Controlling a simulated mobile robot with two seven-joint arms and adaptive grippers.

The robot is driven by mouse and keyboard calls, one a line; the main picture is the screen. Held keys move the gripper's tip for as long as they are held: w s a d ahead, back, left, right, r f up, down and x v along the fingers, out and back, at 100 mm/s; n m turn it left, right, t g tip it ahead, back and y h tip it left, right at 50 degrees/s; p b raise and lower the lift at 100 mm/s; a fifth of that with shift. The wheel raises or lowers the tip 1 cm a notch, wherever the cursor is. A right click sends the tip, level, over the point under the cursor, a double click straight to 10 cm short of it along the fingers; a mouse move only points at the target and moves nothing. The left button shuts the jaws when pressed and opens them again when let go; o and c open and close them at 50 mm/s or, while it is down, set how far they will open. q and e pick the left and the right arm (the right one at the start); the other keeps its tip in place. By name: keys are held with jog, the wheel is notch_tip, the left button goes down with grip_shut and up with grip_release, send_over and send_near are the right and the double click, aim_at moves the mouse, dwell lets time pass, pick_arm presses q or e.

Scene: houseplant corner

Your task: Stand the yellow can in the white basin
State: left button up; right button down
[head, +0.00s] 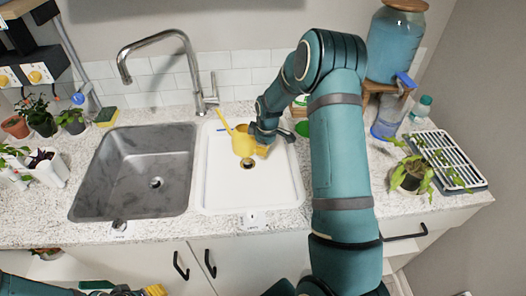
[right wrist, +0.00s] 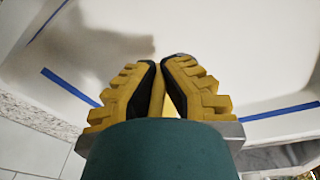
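The yellow can (head: 243,143), a small watering can with its spout pointing up and left, is over the back part of the white basin (head: 225,190). It looks roughly upright; I cannot tell whether its base touches the basin floor. My right gripper (head: 262,141) is at its right side. In the right wrist view its fingers (right wrist: 161,70) are closed around a narrow yellow strip, seemingly part of the can; the rest of the can is hidden there. My left gripper (head: 150,291) is at the bottom edge, mostly cut off, its opening unclear.
A grey metal sink (head: 135,175) lies left of the basin, with a tall faucet (head: 180,60) behind. Potted plants and a sponge (head: 106,116) stand at the left. A spray bottle (head: 391,112), a potted plant (head: 412,175) and a drying rack (head: 447,160) are at the right. The basin's front is clear.

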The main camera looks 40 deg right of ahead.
jog(key=shift+f, duration=0.65)
jog(key=c, duration=1.1)
grip_release()
jog(key=shift+f, duration=0.1)
jog(key=shift+c, duration=0.2)
